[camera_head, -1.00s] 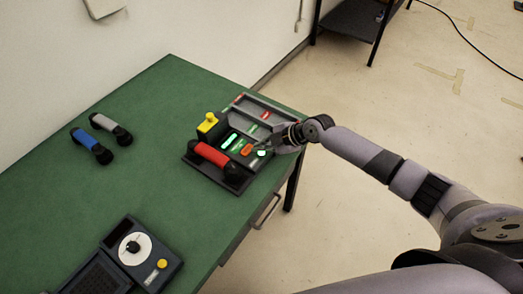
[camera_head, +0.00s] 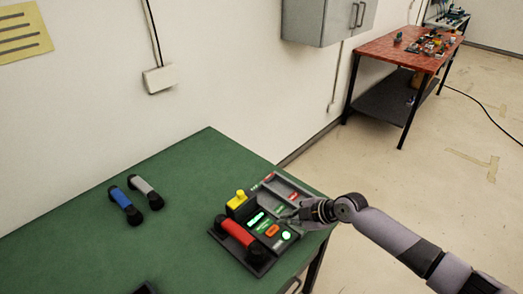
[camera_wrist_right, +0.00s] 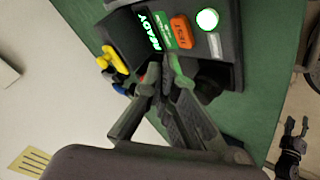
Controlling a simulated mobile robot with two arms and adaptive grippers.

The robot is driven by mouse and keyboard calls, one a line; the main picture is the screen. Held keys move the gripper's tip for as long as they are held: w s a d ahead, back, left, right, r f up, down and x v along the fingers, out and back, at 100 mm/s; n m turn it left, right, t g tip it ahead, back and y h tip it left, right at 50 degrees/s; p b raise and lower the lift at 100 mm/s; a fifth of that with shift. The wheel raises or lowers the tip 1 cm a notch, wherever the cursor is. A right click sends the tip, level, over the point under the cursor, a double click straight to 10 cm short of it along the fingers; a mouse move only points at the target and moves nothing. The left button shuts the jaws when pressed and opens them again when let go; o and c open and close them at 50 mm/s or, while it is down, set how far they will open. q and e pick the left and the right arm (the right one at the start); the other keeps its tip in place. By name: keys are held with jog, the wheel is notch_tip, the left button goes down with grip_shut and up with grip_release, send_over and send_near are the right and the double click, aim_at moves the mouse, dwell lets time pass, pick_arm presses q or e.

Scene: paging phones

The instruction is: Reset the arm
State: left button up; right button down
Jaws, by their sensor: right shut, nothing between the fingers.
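The phone console (camera_head: 262,262) sits on the green table (camera_head: 180,235), with a red handset (camera_head: 238,233), a yellow knob (camera_head: 237,198), an orange TEST button (camera_head: 272,230) and lit green and white indicators. My right gripper (camera_head: 287,218) is shut and empty, its tips close over the console's right part. The right wrist view shows its closed fingers (camera_wrist_right: 158,82) in front of the console, beside the orange button (camera_wrist_right: 182,31) and lit READY display (camera_wrist_right: 153,32). I cannot tell whether they touch it. My left gripper (camera_wrist_right: 291,128) shows at that view's right edge with its prongs apart.
A blue handset (camera_head: 125,205) and a grey handset (camera_head: 145,191) lie on the table's left part. The wall rises behind the table. A red-topped table (camera_head: 400,45) stands farther back on the right, with open floor nearer.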

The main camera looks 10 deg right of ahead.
jog(key=shift+m+g, duration=0.7)
jog(key=s+a+f, duration=0.1)
jog(key=s+a, duration=0.3)
jog(key=s, duration=0.1)
jog(key=s+a+f, duration=0.1)
jog(key=s+a, duration=0.1)
jog(key=s, duration=0.1)
jog(key=shift+s+a+f, duration=0.2)
jog(key=shift+a+f, duration=0.1)
jog(key=s+m+h, duration=0.2)
jog(key=s+m, duration=0.5)
jog(key=s, duration=0.6)
jog(key=s+d+r+m+g+h, duration=0.1)
jog(key=s+d+r+m+h, duration=0.3)
jog(key=s+d+m, duration=0.6)
notch_tip(320, 180, down, 29)
jog(key=s+n+g+b, duration=0.1)
jog(key=s+n+b, duration=0.1)
jog(key=b, duration=0.1)
jog(key=s+d+f+g+h+b, duration=0.1)
jog(key=s+d+f+b, duration=0.2)
jog(key=s+f, duration=1.3)
notch_tip(320, 180, down, 4)
jog(key=shift+s+d+f+g, duration=0.15)
jog(key=shift+s+f+g, duration=0.1)
jog(key=shift+s+g, duration=0.1)
